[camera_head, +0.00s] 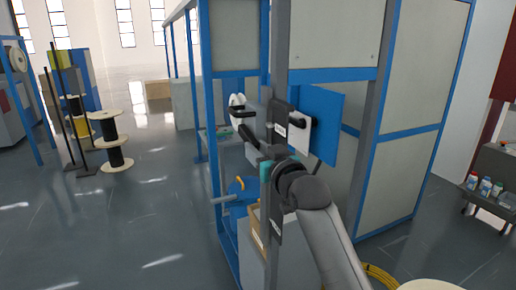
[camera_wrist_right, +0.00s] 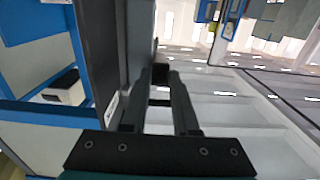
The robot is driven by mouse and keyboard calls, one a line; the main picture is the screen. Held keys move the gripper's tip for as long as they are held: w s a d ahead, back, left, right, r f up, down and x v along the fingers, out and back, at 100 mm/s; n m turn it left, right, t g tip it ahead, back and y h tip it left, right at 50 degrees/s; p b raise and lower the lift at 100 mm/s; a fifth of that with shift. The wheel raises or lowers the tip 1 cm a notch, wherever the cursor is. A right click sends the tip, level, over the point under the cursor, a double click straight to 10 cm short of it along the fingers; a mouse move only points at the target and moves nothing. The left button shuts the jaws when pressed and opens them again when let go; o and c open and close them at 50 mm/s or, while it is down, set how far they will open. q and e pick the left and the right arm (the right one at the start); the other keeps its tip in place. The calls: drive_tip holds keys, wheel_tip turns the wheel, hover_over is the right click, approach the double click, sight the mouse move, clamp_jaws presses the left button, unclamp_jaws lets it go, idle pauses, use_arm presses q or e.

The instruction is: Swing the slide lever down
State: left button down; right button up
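My right gripper (camera_wrist_right: 160,76) shows in the right wrist view with its two dark fingers apart. A small dark piece, possibly the slide lever, lies between the fingertips; I cannot tell whether they touch it. In the head view my right arm rises from the bottom right, and its gripper (camera_head: 246,128) is beside the left side of a grey upright post (camera_head: 283,60). A dark bar there, close to pale rounded parts (camera_head: 237,102), overlaps the fingers. The slide lever cannot be told apart surely from the dark parts. My left gripper is out of view.
A blue plate (camera_head: 325,110) and a white unit with a black handle (camera_head: 300,130) sit right of the post. A blue-framed panelled enclosure (camera_head: 415,90) stands behind. Cable spools (camera_head: 110,135) stand far left on open floor. A yellow cable coil (camera_head: 380,276) lies low right.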

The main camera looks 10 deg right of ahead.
clamp_jaws()
idle(0.9)
